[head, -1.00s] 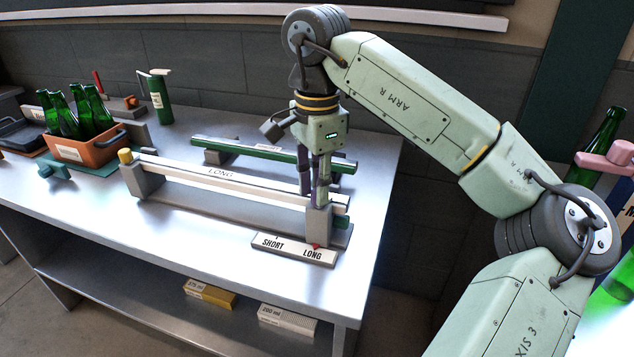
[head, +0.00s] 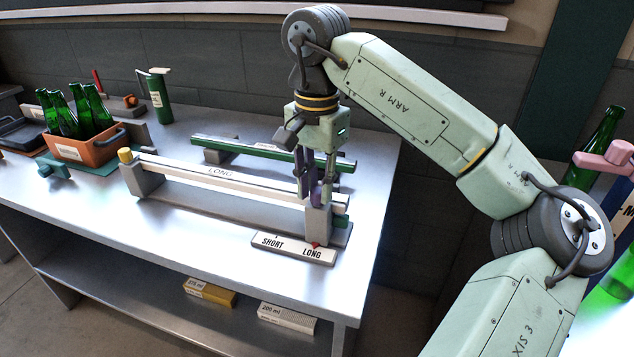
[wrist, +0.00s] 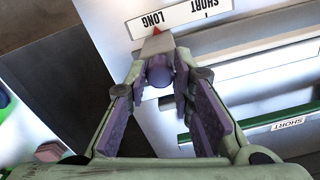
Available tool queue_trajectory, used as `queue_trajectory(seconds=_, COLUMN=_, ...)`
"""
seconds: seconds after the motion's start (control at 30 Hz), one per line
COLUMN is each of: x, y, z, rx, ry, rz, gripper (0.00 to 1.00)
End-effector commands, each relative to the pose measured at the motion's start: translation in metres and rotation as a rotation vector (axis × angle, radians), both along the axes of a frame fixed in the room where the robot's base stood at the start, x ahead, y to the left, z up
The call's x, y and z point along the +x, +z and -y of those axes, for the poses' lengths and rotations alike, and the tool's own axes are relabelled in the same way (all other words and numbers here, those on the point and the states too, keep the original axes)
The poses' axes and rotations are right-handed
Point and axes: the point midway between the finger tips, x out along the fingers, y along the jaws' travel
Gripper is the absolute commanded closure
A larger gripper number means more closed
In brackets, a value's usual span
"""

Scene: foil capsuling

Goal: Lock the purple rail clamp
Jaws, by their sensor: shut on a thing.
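The purple rail clamp (wrist: 160,74) shows in the wrist view as a rounded purple knob on a grey end block (wrist: 155,45). My gripper (wrist: 162,82) is shut on the knob, with one finger on each side. In the head view, my gripper (head: 313,192) points down over the near right end of the white LONG rail (head: 222,182). There the fingers largely hide the clamp (head: 316,195). I cannot tell from these views whether the clamp is locked.
A SHORT/LONG scale plate (head: 292,248) lies in front, with a red pointer near LONG. A green rail (head: 243,147) lies behind. An orange crate (head: 80,148) of green bottles stands at left. The front left of the bench is clear.

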Motion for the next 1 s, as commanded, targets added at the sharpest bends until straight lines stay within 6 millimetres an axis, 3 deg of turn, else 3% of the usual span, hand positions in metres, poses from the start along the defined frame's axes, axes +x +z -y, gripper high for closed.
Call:
queue_trajectory(seconds=0.23, x=0.001, y=0.001, z=0.0, rx=0.0, ry=-0.002, rz=0.003, gripper=1.0)
queue_trajectory(seconds=0.27, x=0.001, y=0.001, z=0.0, rx=0.0, ry=-0.002, rz=0.003, gripper=0.77)
queue_trajectory(seconds=0.53, x=0.0, y=0.0, z=0.0, rx=0.0, ry=-0.002, rz=0.001, gripper=0.59)
queue_trajectory(seconds=0.87, x=0.0, y=0.002, z=0.0, rx=-0.001, ry=-0.002, rz=0.001, gripper=0.58)
queue_trajectory(seconds=1.0, x=0.0, y=0.015, z=0.0, rx=-0.002, ry=-0.004, rz=0.003, gripper=0.58)
